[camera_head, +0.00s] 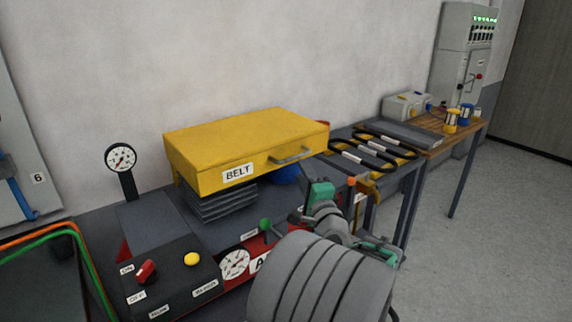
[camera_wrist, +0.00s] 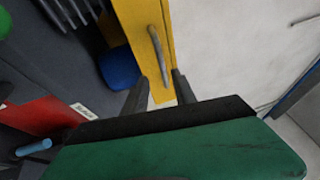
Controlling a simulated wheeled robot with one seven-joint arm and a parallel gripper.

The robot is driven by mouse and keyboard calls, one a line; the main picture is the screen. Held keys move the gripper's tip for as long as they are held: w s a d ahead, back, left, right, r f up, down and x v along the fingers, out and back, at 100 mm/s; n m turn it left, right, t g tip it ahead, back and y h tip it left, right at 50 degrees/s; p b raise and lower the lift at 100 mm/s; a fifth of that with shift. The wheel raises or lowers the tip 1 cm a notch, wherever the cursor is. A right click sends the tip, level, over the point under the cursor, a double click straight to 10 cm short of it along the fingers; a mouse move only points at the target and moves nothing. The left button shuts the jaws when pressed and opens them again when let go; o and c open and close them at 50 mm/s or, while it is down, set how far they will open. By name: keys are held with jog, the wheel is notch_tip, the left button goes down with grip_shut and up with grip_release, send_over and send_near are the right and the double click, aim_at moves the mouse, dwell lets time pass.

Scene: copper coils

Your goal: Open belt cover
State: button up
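The belt cover (camera_head: 240,146) is a yellow box lid labelled BELT, lying closed and level over a dark ribbed block. Its grey bar handle (camera_head: 291,155) is on the front face near the right end. In the wrist view, the yellow cover (camera_wrist: 141,27) and the handle (camera_wrist: 156,48) are just ahead of my gripper (camera_wrist: 160,77). The two dark fingers are apart, with the handle's near end in line with the gap. I cannot tell whether it is between the tips or just beyond them. In the head view, the fingertips are hard to make out.
A control panel (camera_head: 172,275) with a red switch and yellow button is at the front left. A dial gauge (camera_head: 121,158) stands behind it. A blue object (camera_wrist: 118,69) is beneath the cover. Black coils (camera_head: 372,150) lie on the right bench. The wall is close behind.

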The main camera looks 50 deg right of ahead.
aim_at(298, 156)
jog(key=x, duration=0.3)
jog(key=p+x, duration=0.1)
jog(key=x, duration=0.3)
jog(key=shift+d+r, duration=0.3)
jog(key=shift+d, duration=0.15)
jog(key=shift+c, duration=0.5)
grip_shut()
dwell(0.4)
